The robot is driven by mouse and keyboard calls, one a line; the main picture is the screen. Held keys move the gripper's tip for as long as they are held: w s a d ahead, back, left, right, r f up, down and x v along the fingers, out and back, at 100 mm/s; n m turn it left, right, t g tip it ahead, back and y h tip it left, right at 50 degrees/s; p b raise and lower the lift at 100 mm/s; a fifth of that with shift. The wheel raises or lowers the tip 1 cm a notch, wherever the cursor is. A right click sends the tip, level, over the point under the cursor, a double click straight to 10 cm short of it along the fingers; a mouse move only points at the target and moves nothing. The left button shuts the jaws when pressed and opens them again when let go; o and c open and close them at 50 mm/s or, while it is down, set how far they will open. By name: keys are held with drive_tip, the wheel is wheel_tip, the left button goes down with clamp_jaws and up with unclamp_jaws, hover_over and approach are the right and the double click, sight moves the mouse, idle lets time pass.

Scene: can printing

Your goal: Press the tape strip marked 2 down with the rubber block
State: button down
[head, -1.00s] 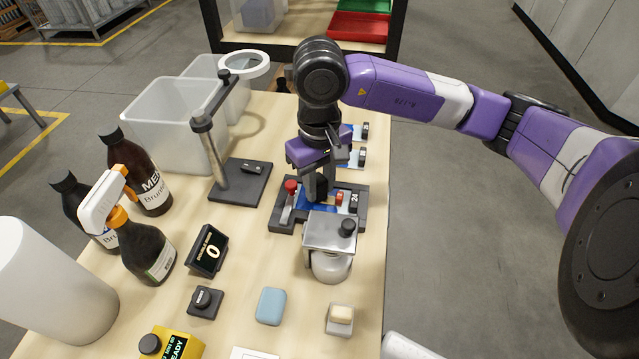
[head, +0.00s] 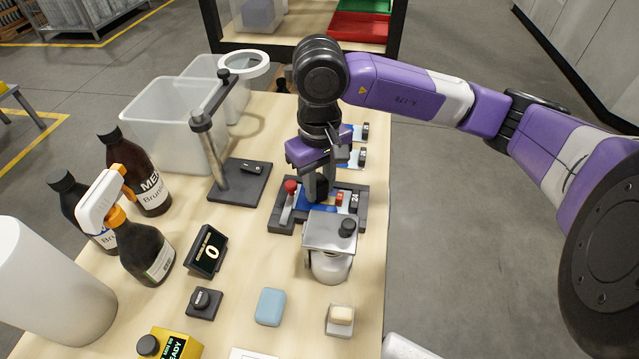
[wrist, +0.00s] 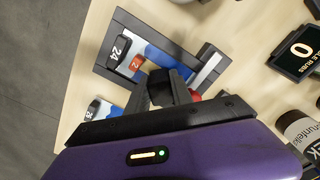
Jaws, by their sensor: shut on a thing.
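My gripper (wrist: 161,94) is shut on the black rubber block (wrist: 158,86), which shows between its fingers in the wrist view. In the head view my gripper (head: 318,189) points down over the printing frame (head: 282,222). The tape strip marked 2 shows as a small orange-red tab (wrist: 137,62) in the wrist view, beside the block and near the black tag marked 24 (wrist: 119,47). The tab also shows in the head view (head: 339,198), right of the gripper. The rest of the strip is hidden or too small to tell. I cannot tell whether the block touches the surface.
A red-knobbed lever (head: 290,188) stands at the frame's left. A metal-topped device with a black knob (head: 330,235) is just in front. A magnifier stand (head: 240,185) is to the left. More labelled pieces (head: 352,157) lie behind. A display reading 0 (head: 206,250) stands front left.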

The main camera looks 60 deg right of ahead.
drive_tip(key=shift+f, duration=0.15)
drive_tip(key=shift+r+p, duration=0.55)
drive_tip(key=shift+r, duration=3.05)
